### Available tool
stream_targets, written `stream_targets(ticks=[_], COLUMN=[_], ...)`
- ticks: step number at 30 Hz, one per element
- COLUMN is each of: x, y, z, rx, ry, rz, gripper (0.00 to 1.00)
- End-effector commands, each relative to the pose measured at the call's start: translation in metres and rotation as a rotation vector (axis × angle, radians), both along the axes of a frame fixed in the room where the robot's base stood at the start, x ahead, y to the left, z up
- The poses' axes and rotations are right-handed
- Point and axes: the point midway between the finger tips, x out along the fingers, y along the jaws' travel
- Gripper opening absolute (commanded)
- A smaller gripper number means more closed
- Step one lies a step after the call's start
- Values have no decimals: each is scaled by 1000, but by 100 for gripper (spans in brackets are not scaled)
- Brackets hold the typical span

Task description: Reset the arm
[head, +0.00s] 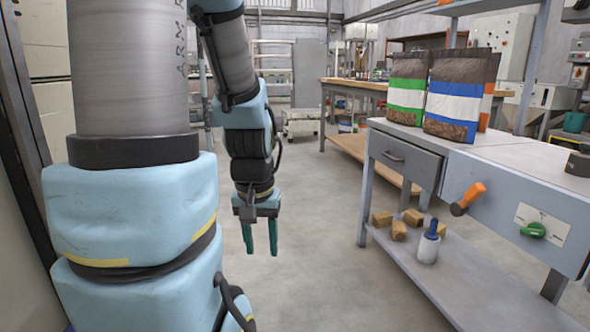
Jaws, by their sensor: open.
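My gripper (260,236) hangs at the end of my arm, left of the middle in the head view. Its two green fingers point straight down over open floor and stand apart, with nothing between them. It is well clear of the grey workbench (500,150) on the right. My arm reaches in from the upper left, with its blue-padded links bent downward.
Several pellet bags (456,95) stand on the bench top. An orange handle (468,198) and a green knob (533,230) stick out from its front. The lower shelf holds wooden blocks (399,230) and a white bottle (428,248). The floor (310,200) between is clear.

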Motion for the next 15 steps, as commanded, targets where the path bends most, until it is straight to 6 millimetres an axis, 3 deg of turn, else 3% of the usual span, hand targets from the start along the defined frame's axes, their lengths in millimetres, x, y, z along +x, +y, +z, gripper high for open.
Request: stream_targets(ticks=[1,15], x=[0,0], y=[0,0], z=[27,176], rx=[0,0], ry=[0,-1], rz=[-1,-4], gripper=[46,46])
